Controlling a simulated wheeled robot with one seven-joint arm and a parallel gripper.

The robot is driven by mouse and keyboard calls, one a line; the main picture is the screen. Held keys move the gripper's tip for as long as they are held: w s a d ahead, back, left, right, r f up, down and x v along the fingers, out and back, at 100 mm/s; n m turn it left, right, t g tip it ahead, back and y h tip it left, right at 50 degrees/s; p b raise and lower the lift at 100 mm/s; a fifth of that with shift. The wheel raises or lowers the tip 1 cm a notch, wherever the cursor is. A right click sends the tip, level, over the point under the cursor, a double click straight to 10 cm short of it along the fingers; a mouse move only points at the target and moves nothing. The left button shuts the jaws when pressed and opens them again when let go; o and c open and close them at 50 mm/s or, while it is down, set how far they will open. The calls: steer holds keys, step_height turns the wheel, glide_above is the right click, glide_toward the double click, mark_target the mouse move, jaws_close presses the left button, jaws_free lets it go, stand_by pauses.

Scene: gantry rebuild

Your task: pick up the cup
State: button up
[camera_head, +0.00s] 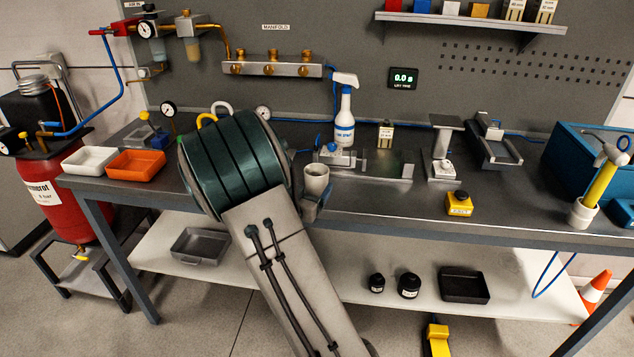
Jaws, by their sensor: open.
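A pale grey-white cup (316,178) stands upright on the dark workbench (385,212), just right of my arm's large dark green joint. Its open rim faces up and its lower part is partly covered. A small grey-blue part of my gripper (312,206) shows at the cup's lower right, beside my arm. The rest of my gripper is hidden behind the arm. My gripper is open. I cannot tell whether it touches the cup.
A spray bottle (345,118) and small fixtures stand behind the cup. A yellow button box (459,204) and a white holder (582,213) are to the right. White (89,160) and orange (136,163) trays lie left. The bench front between cup and button box is clear.

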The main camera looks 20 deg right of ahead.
mark_target(316, 174)
steer(key=p+x, duration=0.1)
steer(key=x, duration=0.4)
steer(key=shift+d+r, duration=0.1)
steer(key=shift+r, duration=0.1)
steer(key=shift+c, duration=0.3)
steer(key=c, duration=1)
steer(key=shift+r, duration=0.1)
